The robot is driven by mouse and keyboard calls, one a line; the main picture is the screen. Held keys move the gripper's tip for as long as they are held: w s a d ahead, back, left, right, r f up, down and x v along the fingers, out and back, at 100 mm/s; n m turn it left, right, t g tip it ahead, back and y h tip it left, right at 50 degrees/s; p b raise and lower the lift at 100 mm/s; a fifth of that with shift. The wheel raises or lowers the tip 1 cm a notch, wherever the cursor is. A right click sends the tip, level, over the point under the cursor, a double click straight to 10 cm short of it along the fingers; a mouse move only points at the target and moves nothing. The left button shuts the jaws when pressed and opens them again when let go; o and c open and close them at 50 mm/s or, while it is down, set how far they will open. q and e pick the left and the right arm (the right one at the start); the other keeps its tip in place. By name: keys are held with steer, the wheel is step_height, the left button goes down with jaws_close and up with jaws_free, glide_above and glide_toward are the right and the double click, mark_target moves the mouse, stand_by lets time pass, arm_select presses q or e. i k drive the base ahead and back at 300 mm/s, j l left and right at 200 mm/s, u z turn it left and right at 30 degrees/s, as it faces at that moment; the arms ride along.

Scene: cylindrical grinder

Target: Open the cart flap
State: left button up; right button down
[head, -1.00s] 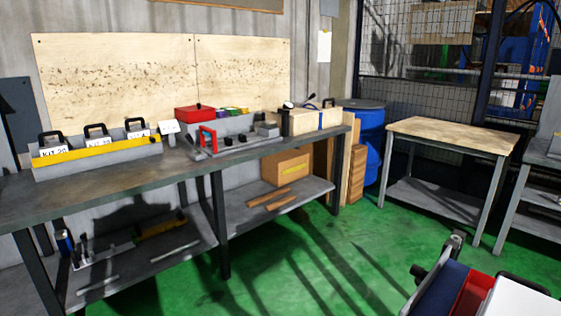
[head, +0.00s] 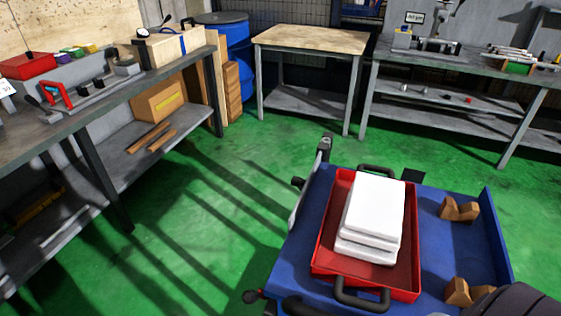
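The cart (head: 300,258) stands at the lower right of the head view with a blue top. A narrow light-grey panel (head: 306,197) runs along its left side, with dark knobs near it. A raised blue edge (head: 497,236) stands along the cart's right side. I cannot tell for sure which of these is the flap. A red tray (head: 322,256) with black handles lies on the cart and holds a stack of white blocks (head: 374,212). Neither gripper shows clearly. A dark rounded part at the bottom right corner seems to be my arm.
Wooden V-shaped blocks (head: 459,209) sit on the cart's right part. A long workbench (head: 60,128) runs along the left. A wood-topped table (head: 312,38), a blue drum (head: 233,62) and a grey bench (head: 470,68) stand behind. Green floor (head: 200,230) is clear between bench and cart.

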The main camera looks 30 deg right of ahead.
mark_target(297, 181)
steer(key=z, duration=1.8)
steer(key=i+j+z, duration=0.1)
steer(key=j+z, duration=0.25)
steer(key=j, duration=1.9)
steer(key=k+u, duration=0.05)
